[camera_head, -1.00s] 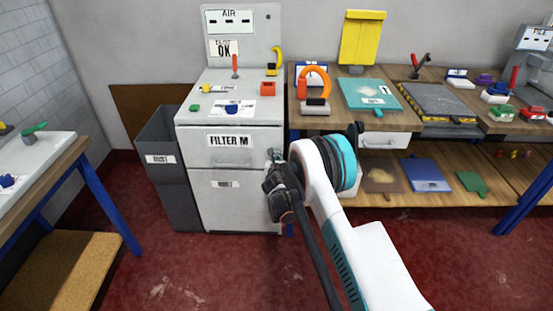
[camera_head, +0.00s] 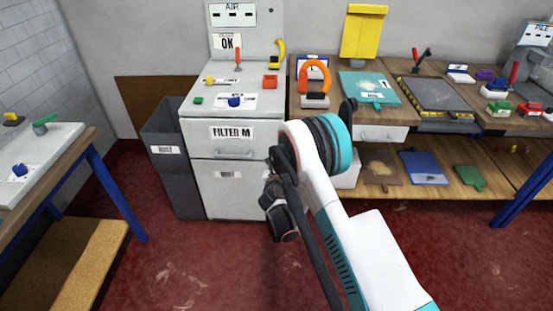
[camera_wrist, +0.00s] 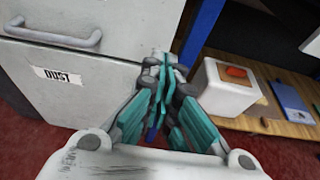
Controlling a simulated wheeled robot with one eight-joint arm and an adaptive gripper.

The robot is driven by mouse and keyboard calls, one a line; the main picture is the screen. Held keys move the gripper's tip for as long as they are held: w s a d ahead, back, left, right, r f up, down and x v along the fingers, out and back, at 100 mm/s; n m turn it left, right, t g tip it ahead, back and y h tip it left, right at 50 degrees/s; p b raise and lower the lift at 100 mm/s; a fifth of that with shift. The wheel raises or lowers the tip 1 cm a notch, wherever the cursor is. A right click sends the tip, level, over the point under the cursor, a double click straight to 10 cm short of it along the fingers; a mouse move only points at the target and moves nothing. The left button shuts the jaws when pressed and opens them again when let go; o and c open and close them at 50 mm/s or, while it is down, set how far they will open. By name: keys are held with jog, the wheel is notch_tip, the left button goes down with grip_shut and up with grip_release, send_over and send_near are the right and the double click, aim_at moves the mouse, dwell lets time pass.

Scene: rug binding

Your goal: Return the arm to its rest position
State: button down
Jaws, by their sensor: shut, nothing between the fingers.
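My gripper (camera_wrist: 158,75) shows in the wrist view with its teal fingers drawn together and nothing between them. It is in front of the grey-white cabinet (camera_wrist: 88,85), near the drawer front labelled DUST, with a bar handle above the label. In the head view my arm reaches up from the lower right and folds over at a teal-ringed joint. The wrist hangs in front of the cabinet's right side there, and the fingertips are hidden.
A dark bin (camera_head: 174,170) stands left of the cabinet (camera_head: 232,132). A workbench (camera_head: 375,121) with tools and a lower shelf stands at right. Another table (camera_head: 75,158) is at left. Red floor in front is clear.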

jog(key=s+d+r+m+g+h, duration=0.1)
jog(key=d+r+m, duration=0.35)
jog(key=r, duration=0.35)
jog(key=s+d+r+m+g, duration=0.1)
jog(key=d+r+m, duration=0.3)
jog(key=r, duration=0.5)
jog(key=s+d+r+m+g, duration=0.2)
jog(key=s+d+r+m, duration=0.4)
jog(key=s+r+m, duration=0.5)
jog(key=s+d+r+m+g, duration=0.1)
jog(key=s+d+r+m, duration=0.25)
jog(key=s, duration=0.35)
jog(key=s+d+r+m+g, duration=0.1)
jog(key=s+d+r+m, duration=0.2)
jog(key=s, duration=0.4)
jog(key=s+f+m+g+y, duration=0.1)
jog(key=s+m, duration=0.8)
jog(key=s, duration=1)
jog(key=shift+a+f+m+y, duration=0.3)
